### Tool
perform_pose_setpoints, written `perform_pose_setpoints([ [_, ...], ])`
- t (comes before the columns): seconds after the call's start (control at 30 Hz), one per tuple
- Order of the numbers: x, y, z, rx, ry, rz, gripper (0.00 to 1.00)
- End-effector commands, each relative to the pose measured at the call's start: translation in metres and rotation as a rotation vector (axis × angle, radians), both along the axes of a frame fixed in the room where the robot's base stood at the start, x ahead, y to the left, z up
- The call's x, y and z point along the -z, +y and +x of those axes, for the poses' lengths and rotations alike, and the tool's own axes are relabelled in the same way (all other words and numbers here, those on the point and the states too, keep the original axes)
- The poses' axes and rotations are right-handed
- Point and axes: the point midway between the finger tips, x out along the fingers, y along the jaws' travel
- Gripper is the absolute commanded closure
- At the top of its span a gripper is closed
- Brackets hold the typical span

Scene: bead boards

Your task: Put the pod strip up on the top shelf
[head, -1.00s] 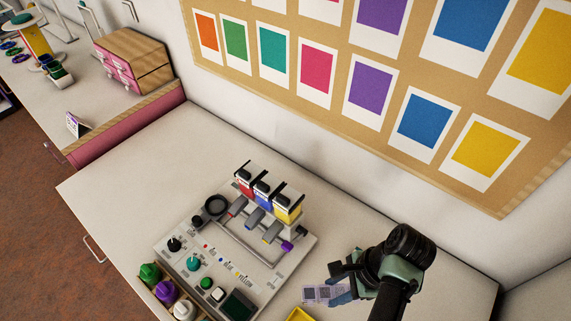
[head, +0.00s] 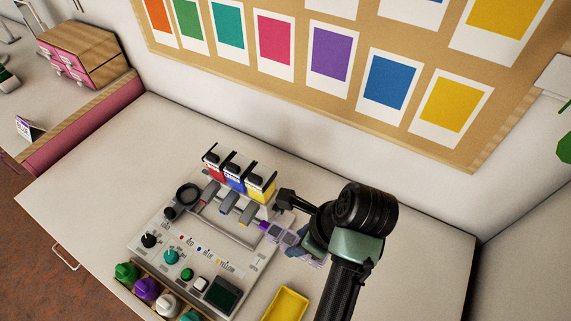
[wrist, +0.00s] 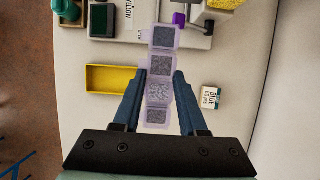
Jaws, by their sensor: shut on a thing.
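The pod strip (wrist: 161,66) is a pale, see-through lilac strip of several square pods with grey grainy filling. My gripper (wrist: 159,82) is shut on it, with a blue finger on each side. In the wrist view the strip runs lengthwise between the fingers, its far end over the edge of the grey bead board. In the head view the strip (head: 283,235) shows beside my gripper (head: 300,240), partly hidden by it, at the right side of the board. No top shelf can be made out in either view.
The grey bead board (head: 180,225) carries red, blue and yellow hoppers (head: 238,178), knobs and a dark ring. A yellow tray (head: 286,304) and a small white labelled box (wrist: 210,98) lie nearby. A wall board of colour cards (head: 330,55) stands behind.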

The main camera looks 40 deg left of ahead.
Motion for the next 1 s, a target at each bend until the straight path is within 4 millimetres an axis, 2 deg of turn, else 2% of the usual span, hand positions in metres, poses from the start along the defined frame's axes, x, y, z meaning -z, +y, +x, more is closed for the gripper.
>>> perform_pose_setpoints([
  [0.03,0.014,0.000,-0.002,0.000,0.008,0.000,1.00],
  [0.2,0.061,-0.001,-0.002,0.002,0.008,-0.001,1.00],
  [0.4,0.107,0.000,-0.001,-0.001,0.005,-0.001,1.00],
  [0.67,0.133,0.000,-0.001,-0.002,0.002,0.000,1.00],
  [0.83,0.158,0.000,-0.001,-0.002,0.003,-0.001,1.00],
  [1.0,0.165,0.000,0.000,-0.002,0.000,0.000,1.00],
])
